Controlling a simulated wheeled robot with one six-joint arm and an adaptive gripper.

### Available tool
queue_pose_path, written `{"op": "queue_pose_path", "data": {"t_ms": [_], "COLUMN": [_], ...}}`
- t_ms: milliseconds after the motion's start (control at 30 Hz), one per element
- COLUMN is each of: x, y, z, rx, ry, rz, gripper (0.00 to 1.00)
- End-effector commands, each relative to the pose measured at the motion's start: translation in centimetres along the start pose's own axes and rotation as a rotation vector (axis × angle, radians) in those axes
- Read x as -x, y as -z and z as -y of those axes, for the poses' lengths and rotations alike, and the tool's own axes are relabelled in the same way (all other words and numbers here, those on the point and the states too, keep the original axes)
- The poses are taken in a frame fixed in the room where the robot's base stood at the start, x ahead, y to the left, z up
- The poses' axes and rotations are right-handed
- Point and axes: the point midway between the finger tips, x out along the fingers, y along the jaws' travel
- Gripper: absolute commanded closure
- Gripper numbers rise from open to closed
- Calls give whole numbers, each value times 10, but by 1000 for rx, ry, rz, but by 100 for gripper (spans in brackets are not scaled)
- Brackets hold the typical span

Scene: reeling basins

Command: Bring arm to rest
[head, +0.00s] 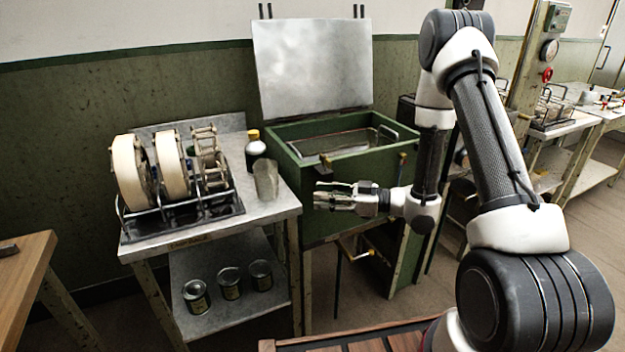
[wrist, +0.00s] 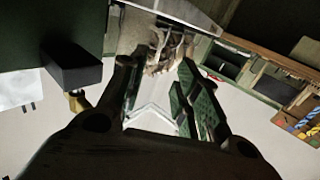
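My gripper (head: 335,196) hangs in the air in front of the green basin cabinet, to the right of the metal table, pointing left in the head view. Its fingers show apart in the wrist view (wrist: 157,95), with nothing between them. My arm reaches up from the lower right, bends at the top and comes down to the gripper.
A wooden table (head: 25,270) stands left.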

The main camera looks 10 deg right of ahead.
Motion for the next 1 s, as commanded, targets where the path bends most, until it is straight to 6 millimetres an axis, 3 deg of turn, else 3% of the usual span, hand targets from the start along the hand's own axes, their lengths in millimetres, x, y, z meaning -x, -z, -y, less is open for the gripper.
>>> {"op": "queue_pose_path", "data": {"t_ms": [67, 167, 233, 300, 400, 467, 567, 700, 833, 1000], "x": [2, 18, 46, 86, 150, 191, 252, 304, 322, 319], "y": [-21, -74, -119, -145, -148, -134, -89, -15, 47, 112], "z": [0, -6, -12, -24, -39, -43, -34, 7, 58, 124], "rx": [-10, -47, -98, -141, -208, -260, -381, -581, -761, -927], "ry": [1, -42, -98, -179, -320, -417, -590, -785, -900, -966], "rz": [89, 315, 526, 743, 1022, 1168, 1364, 1502, 1519, 1433], "gripper": [68, 68, 68, 68, 68, 68, 68, 68, 68, 68]}}
